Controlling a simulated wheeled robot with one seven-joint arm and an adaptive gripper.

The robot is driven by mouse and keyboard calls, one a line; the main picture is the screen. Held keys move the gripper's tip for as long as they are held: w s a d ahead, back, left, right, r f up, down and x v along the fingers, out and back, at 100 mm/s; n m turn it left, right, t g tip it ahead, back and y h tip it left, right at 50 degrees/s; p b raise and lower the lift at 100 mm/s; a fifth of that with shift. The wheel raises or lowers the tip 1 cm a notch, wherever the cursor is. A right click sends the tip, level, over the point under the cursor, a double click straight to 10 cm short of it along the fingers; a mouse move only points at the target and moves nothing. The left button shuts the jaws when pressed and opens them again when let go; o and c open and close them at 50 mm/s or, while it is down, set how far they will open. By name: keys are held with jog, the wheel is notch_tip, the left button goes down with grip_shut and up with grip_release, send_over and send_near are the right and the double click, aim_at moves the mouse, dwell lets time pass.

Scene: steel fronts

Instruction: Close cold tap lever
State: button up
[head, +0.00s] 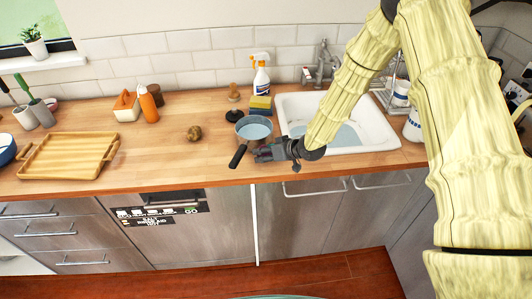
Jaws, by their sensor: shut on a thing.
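The grey tap (321,66) stands at the back of the white sink (388,136), close to the tiled wall. Its levers are too small to tell apart, so I cannot see which is the cold one or how it is set. My gripper (262,153) is at the counter's front, left of the sink and well away from the tap. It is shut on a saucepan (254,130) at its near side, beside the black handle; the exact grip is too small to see. The pan looks upright, with something pale blue inside. My arm covers part of the sink.
A spray bottle (260,77) and sponges (260,104) stand behind the pan. A plunger-like thing (233,94) is beside them. A wooden tray (71,155) and an orange bottle (148,104) are further left. A dish rack (384,98) is right of the sink.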

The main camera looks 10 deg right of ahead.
jog(key=shift+s+f+b, duration=0.15)
jog(key=shift+f+b, duration=0.15)
jog(key=shift+f, duration=0.2)
jog(key=o, duration=1.1)
jog(key=shift+f, duration=0.1)
jog(key=shift+c, duration=0.2)
jog(key=shift+f, duration=0.1)
jog(key=shift+r+p, duration=0.5)
jog(key=shift+r, duration=0.3)
jog(key=shift+d+b, duration=0.25)
jog(key=shift+b, duration=0.1)
jog(key=b+v, duration=0.3)
jog(key=v, duration=0.8)
jog(key=shift+r, duration=0.4)
